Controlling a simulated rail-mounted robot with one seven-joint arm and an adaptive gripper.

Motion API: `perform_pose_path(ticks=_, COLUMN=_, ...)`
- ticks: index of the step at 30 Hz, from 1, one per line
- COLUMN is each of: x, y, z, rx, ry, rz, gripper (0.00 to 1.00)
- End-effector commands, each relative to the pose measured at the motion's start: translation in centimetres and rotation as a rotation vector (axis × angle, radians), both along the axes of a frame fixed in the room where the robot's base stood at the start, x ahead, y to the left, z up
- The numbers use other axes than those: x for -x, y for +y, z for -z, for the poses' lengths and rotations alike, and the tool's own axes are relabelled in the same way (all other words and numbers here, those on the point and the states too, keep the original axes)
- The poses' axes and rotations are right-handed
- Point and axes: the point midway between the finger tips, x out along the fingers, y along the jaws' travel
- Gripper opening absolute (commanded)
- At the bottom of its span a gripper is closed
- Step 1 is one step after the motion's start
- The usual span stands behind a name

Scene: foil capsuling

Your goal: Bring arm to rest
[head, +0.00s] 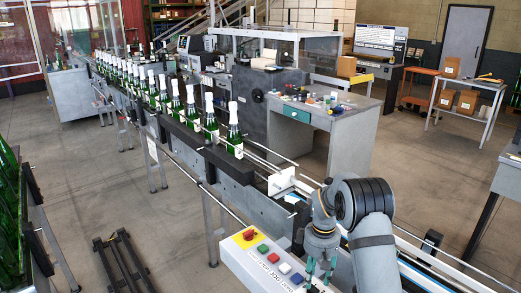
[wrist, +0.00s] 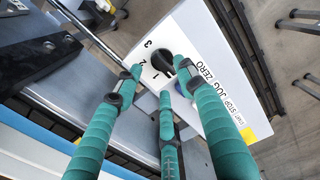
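My arm's gripper (head: 317,272) hangs low over the right end of the white control panel (head: 262,262) in the head view. In the wrist view its teal fingers (wrist: 158,82) are spread apart with nothing visible between them. The fingertips are over the panel (wrist: 215,50), close to a black rotary knob (wrist: 163,62) marked 1, 2 and 3. One finger overlaps the knob's lower right side; I cannot tell if it touches. A blue button (wrist: 183,89) is partly hidden behind that finger. In the head view the arm hides the panel's right end.
A row of green bottles with white foil tops (head: 208,118) stands on the conveyor behind the panel. A red emergency button (head: 249,235) sits on the panel's yellow left end. A grey workbench (head: 345,120) stands at the back. Open floor (head: 420,160) lies to the right.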

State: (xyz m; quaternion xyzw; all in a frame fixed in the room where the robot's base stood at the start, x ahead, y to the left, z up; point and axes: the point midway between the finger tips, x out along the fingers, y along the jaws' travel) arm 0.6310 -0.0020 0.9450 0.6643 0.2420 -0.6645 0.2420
Motion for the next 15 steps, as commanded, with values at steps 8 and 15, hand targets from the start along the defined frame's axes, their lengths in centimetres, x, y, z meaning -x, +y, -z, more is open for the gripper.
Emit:
perform_pose_path(ticks=8, x=-0.2, y=0.1, z=-6.2, rx=0.0, ry=-0.006, rz=-0.001, gripper=0.4)
perform_pose_path(ticks=15, x=0.2, y=0.0, z=-4.5, rx=0.001, ry=0.007, rz=-0.001, gripper=0.4)
